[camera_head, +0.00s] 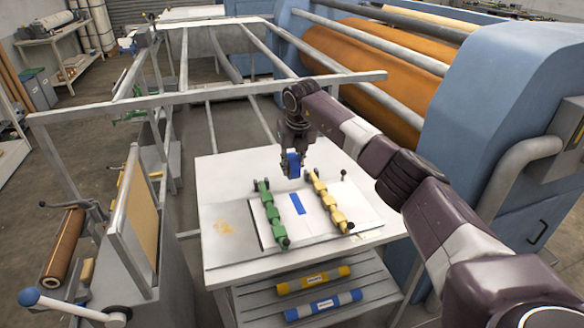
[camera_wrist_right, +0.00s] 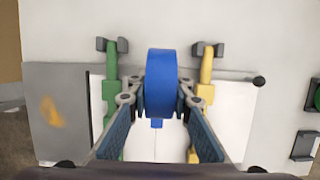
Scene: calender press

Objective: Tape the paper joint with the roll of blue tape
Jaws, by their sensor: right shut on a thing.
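My right gripper (camera_head: 292,163) is shut on the roll of blue tape (camera_head: 294,171) and holds it upright above the table. The roll also shows large between the fingers in the right wrist view (camera_wrist_right: 161,82). Below it lies white paper (camera_head: 312,222) on the table, between a green bar (camera_head: 268,212) and a yellow bar (camera_head: 328,200). A short blue strip (camera_head: 298,204) lies on the paper between the bars. In the right wrist view a thin joint line (camera_wrist_right: 155,146) runs down the paper from the strip. My left gripper is not in view.
The white table (camera_head: 222,175) has free room at its left side. Yellow (camera_head: 312,280) and blue (camera_head: 323,306) rolls lie on the shelf below. A grey metal frame (camera_head: 215,92) stands behind, and the blue press (camera_head: 490,120) with orange rollers stands at right.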

